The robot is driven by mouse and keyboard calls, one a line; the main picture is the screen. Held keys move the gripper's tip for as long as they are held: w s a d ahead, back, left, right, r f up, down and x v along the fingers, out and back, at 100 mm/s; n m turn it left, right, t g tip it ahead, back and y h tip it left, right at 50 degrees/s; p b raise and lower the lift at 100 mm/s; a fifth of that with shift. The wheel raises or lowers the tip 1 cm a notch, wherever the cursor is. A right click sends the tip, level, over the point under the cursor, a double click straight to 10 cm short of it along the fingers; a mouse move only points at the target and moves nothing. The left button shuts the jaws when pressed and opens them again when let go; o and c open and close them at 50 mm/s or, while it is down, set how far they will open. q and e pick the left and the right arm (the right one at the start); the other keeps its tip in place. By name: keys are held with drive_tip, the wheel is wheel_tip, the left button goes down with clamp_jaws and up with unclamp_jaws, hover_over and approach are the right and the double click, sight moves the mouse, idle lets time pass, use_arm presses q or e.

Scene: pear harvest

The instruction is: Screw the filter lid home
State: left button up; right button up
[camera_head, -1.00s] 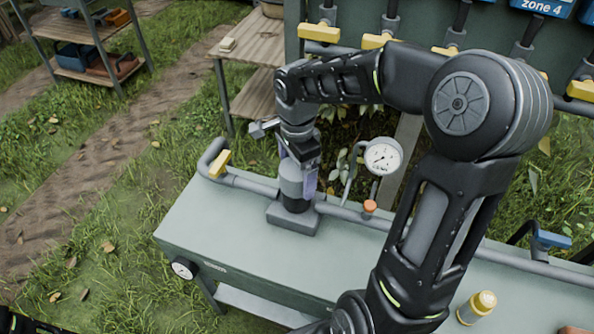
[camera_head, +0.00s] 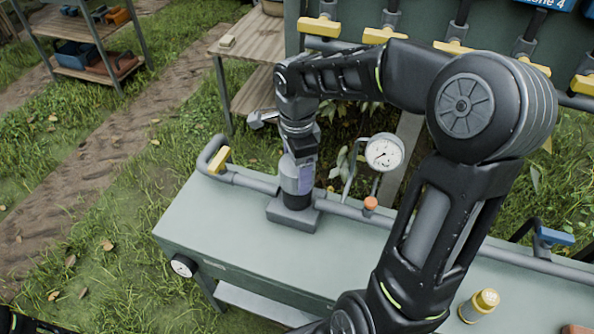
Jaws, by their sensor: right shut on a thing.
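The filter (camera_head: 295,200) stands upright on a grey block-shaped base on the bench's left part, in line with the grey pipe. My right gripper (camera_head: 299,180) points straight down over the filter, with its fingers around the top. It is shut on the filter lid, which is mostly hidden behind the fingers and wrist. I cannot tell how closely the lid sits on the body. My left gripper is not in view.
The bench (camera_head: 240,235) is clear before the filter. A pressure gauge (camera_head: 384,153) and an orange-capped fitting (camera_head: 370,203) stand right of it. A yellow-handled valve (camera_head: 218,160) is at left. A yellow-capped bottle (camera_head: 479,306) stands at front right.

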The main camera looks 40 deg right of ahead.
drive_tip(key=m+b, duration=0.1)
drive_tip(key=m, duration=0.2)
drive_tip(key=shift+f, duration=0.2)
drive_tip(key=m+b, duration=0.1)
drive_tip(key=m, duration=0.2)
drive_tip(key=shift+b, duration=0.35)
drive_tip(key=m+b, duration=0.1)
drive_tip(key=m, duration=0.6)
drive_tip(key=shift+r, duration=0.2)
drive_tip(key=o, duration=1.5)
drive_tip(key=shift+c, duration=0.2)
drive_tip(key=shift+r, duration=0.1)
drive_tip(key=shift+r, duration=3.85)
